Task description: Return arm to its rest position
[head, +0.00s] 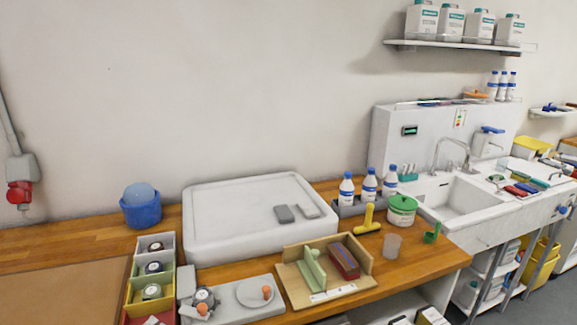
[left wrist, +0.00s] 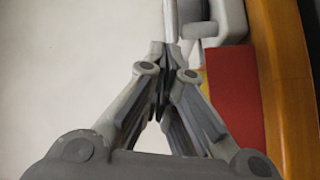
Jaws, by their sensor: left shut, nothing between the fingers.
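My left gripper (left wrist: 165,54) shows in the left wrist view, its two grey fingers brought together with nothing held between them. A plain pale surface lies to the left of the fingers. To the right are a red surface (left wrist: 233,85) and a brown wooden edge (left wrist: 285,80). A grey-white part shows just beyond the fingertips; I cannot tell whether they touch it. Neither arm nor gripper shows in the head view, and my right gripper is in no view.
The wooden counter (head: 428,262) holds a large white tray (head: 240,200), a blue tub (head: 141,210), a wooden fixture (head: 325,295), blue-capped bottles (head: 346,190) and a green-lidded tub (head: 402,212). A sink (head: 455,198) is at the right. The brown mat (head: 60,290) at the left is bare.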

